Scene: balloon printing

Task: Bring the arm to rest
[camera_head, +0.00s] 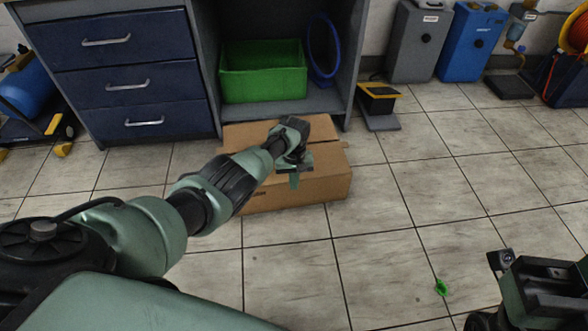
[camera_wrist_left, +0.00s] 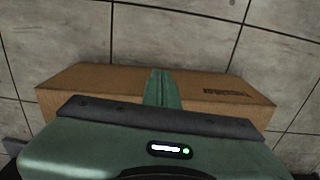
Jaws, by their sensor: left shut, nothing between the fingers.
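My left arm reaches in from the left in the head view. Its left gripper (camera_head: 294,180) hangs over the front part of a cardboard box (camera_head: 325,190) on the floor, fingers pointing down. In the left wrist view the two fingers (camera_wrist_left: 161,88) are together and empty, with the box (camera_wrist_left: 100,82) behind them. I cannot tell the exact gap between fingers and box. Part of my right arm shows at the lower right of the head view, and its fingertips cannot be made out.
A blue drawer cabinet (camera_head: 120,75) with a desk bay stands behind the box. A green bin (camera_head: 262,75) and a blue ring (camera_head: 322,48) are in the bay. A small green item (camera_head: 440,287) lies on the tiles. Grey and blue canisters (camera_head: 470,42) stand along the wall. The floor at right is mostly clear.

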